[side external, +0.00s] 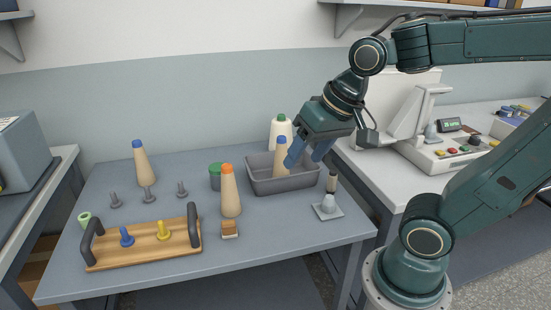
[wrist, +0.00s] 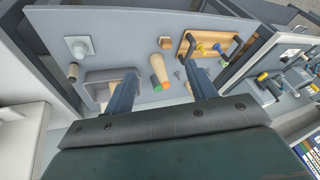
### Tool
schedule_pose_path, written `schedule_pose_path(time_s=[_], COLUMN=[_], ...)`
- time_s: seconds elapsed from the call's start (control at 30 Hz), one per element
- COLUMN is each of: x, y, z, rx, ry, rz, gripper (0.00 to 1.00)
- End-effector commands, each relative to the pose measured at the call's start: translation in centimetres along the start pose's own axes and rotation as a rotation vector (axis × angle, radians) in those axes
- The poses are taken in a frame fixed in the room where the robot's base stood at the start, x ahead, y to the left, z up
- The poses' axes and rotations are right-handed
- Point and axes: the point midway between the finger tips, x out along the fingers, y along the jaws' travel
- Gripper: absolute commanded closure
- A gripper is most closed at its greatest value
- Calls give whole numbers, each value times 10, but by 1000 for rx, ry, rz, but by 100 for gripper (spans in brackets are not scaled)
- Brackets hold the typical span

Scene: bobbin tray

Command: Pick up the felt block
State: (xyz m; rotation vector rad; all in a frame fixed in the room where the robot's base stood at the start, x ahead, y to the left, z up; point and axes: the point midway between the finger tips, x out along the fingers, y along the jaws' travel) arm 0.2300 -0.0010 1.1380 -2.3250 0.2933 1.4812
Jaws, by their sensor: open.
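A small block with a tan top and a paler band (side external: 230,229), which I take for the felt block, sits on the table in front of the orange-topped cone. My gripper (side external: 307,153) is open and empty, high above the right end of the grey bin, behind and to the right of the block. Its two fingers (wrist: 160,74) are spread apart in the wrist view.
A wooden tray (side external: 110,255) with dark handles lies left. The grey bin (side external: 268,187) holds a blue-topped cone (side external: 281,155). A knobbed plate (side external: 327,210) sits right.

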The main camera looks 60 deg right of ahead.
Motion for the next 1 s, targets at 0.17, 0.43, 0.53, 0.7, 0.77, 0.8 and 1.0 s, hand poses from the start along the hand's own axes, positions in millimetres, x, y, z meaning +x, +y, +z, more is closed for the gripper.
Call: schedule_pose_path(time_s=[0.17, 0.43, 0.53, 0.7, 0.77, 0.8, 1.0], x=[25, 67, 85, 117, 130, 138, 180], y=[-6, -11, -11, -9, -7, -6, 2], z=[-25, -57, -68, -85, -90, -93, -106], rx=[269, 685, 841, 1112, 1208, 1272, 1598], ry=[-41, -100, -123, -163, -179, -189, -241], rz=[3, 10, 15, 30, 37, 42, 74], gripper=[44, 44, 44, 44, 44, 44, 44])
